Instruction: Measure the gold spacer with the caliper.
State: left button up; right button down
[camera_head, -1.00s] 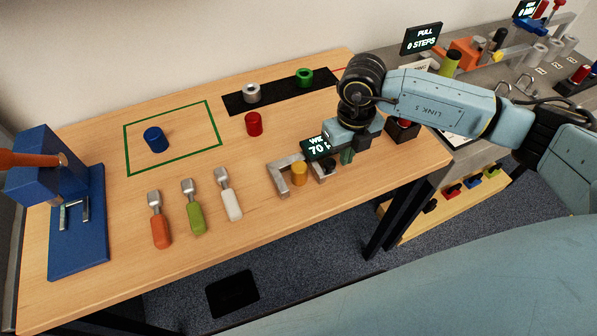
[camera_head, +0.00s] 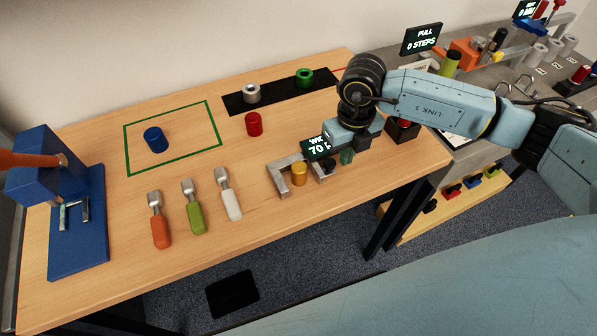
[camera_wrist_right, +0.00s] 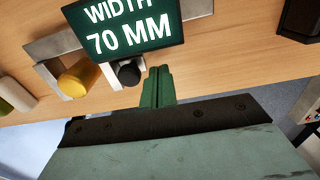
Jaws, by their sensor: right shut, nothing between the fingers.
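The gold spacer (camera_head: 299,174) stands upright on the table between the caliper's jaws; it also shows in the right wrist view (camera_wrist_right: 80,77). The grey caliper (camera_head: 281,181) lies flat, its fixed jaw left of the spacer and its sliding jaw (camera_wrist_right: 109,77) to the right. I cannot tell whether either jaw touches the spacer. A black knob (camera_wrist_right: 129,74) is on the sliding jaw's right. The caliper's display (camera_wrist_right: 124,25) reads WIDTH 70 MM. My right gripper (camera_head: 346,157), with green fingers, is shut and empty just right of the knob, very close or touching. My left gripper is out of view.
Several screwdriver-like tools, including a white one (camera_head: 229,195), lie left of the caliper. A red cylinder (camera_head: 254,124) stands behind it. A blue cylinder (camera_head: 156,140) stands inside a green outline. A black strip (camera_head: 279,91) holds grey and green rings.

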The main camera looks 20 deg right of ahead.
aim_at(326, 167)
jog(key=shift+f, duration=0.15)
dwell(0.4)
jog(key=shift+f+b, duration=0.4)
jog(key=shift+f, duration=0.2)
dwell(0.3)
jog(key=shift+a, duration=0.15)
jog(key=shift+s+a, duration=0.15)
jog(key=shift+a, duration=2.05)
jog(key=shift+s+a, duration=0.15)
jog(key=shift+a, duration=0.2)
dwell(1.3)
jog(key=shift+d, duration=0.1)
